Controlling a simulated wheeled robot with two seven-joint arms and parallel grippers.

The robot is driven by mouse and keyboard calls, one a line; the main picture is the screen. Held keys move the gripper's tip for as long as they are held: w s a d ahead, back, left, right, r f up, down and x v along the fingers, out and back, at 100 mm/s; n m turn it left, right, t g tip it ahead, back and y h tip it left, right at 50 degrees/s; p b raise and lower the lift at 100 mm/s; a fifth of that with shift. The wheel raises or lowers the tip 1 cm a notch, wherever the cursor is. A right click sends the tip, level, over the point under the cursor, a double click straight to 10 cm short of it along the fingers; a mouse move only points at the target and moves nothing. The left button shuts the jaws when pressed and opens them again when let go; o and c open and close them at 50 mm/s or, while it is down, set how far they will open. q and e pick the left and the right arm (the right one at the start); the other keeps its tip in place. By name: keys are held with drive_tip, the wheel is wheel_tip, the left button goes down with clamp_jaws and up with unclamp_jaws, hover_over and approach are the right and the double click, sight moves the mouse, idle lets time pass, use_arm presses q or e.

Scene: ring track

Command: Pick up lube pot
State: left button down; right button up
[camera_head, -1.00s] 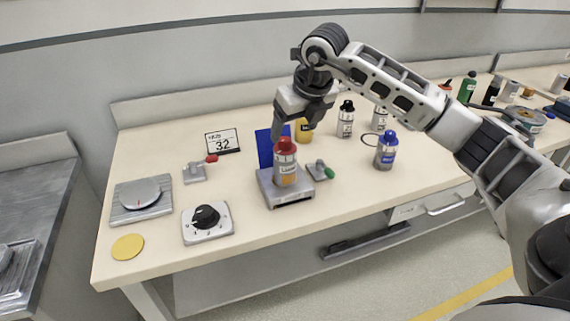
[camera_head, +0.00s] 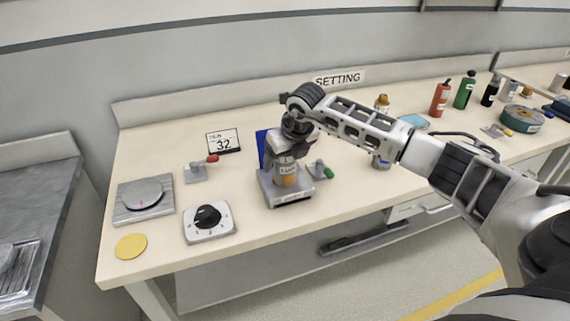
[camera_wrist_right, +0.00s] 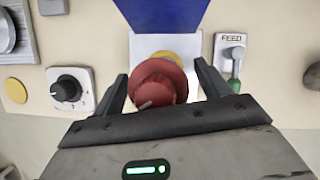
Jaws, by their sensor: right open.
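The lube pot (camera_head: 287,172) stands upright on a grey square stand (camera_head: 285,199) on the bench; in the head view its red top is hidden by my gripper. The right wrist view shows its red cap (camera_wrist_right: 160,82) from above, between two dark fingers. My right gripper (camera_wrist_right: 161,78) is open, with one finger on each side of the cap and visible space around it. In the head view my right gripper (camera_head: 287,157) points down over the pot. My left gripper is not in view.
A blue panel (camera_head: 262,147) stands just behind the stand. A green-handled lever (camera_head: 320,170) is close on its right, a red-handled lever (camera_head: 197,171) to its left. A black dial (camera_head: 208,217), a turntable plate (camera_head: 143,194) and a yellow disc (camera_head: 131,246) lie further left. My arm hides some bottles.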

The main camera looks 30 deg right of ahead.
drive_tip(key=shift+c, duration=0.4)
drive_tip(key=c, duration=1.1)
drive_tip(key=shift+r, duration=0.15)
